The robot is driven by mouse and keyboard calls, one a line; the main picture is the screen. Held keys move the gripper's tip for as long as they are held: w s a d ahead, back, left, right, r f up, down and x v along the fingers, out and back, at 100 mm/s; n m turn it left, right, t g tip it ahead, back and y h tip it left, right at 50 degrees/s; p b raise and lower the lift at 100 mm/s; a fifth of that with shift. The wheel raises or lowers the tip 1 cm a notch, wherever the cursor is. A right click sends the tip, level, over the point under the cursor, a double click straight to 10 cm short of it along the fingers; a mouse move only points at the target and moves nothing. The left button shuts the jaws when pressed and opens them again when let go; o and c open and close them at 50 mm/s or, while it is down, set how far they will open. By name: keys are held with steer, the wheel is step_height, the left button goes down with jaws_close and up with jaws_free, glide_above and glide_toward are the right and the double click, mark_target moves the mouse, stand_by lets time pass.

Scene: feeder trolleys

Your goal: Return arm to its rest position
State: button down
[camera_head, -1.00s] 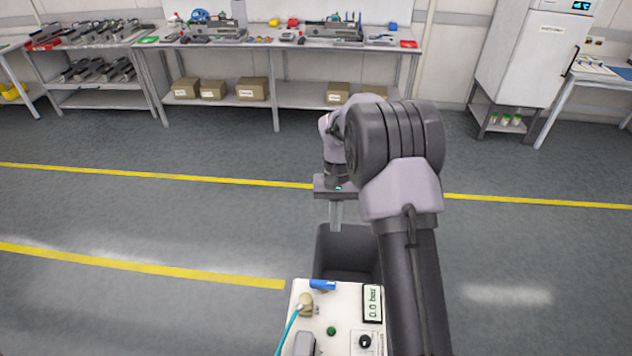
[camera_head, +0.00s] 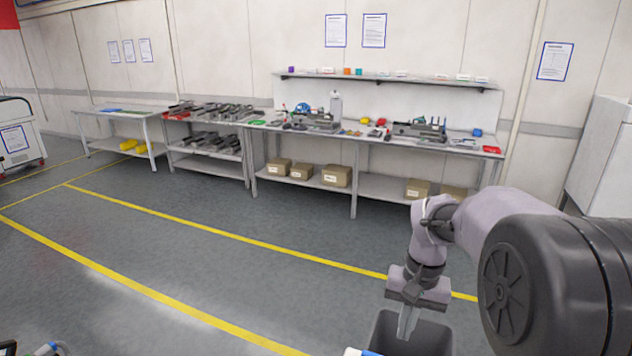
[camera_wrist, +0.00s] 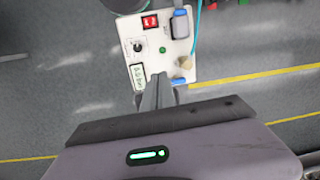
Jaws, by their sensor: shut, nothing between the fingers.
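My gripper (camera_head: 407,322) hangs pointing down at the lower right of the head view, its fingers closed with nothing between them. It is over the opening of a dark grey bin (camera_head: 433,338), whose bottom is out of frame. In the wrist view my closed fingers (camera_wrist: 157,95) reach up toward a white control panel (camera_wrist: 165,50) with a red switch, a black knob, a green button and a small display. My arm is bent, with a large dark joint at the right of the head view.
A long workbench (camera_head: 345,135) with feeders and small parts stands along the back wall, cardboard boxes (camera_head: 337,176) on its lower shelf. A feeder rack (camera_head: 206,158) and a side table (camera_head: 106,114) stand left. A white cabinet (camera_head: 603,160) is at right. The yellow-lined floor between is clear.

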steer(key=s+a+r+t+b, duration=0.35)
steer(key=s+r, duration=0.25)
steer(key=s, duration=0.3)
steer(key=s+a+f+t+b, duration=0.1)
steer(key=s+a, duration=0.1)
steer(key=s, duration=0.5)
steer(key=s+a+f+t+y+b, duration=0.1)
steer(key=s+a, duration=0.1)
steer(key=s, duration=0.5)
steer(key=shift+a+f+m+t, duration=0.2)
steer(key=shift+f+m+t, duration=0.05)
steer(key=shift+m+t, duration=0.15)
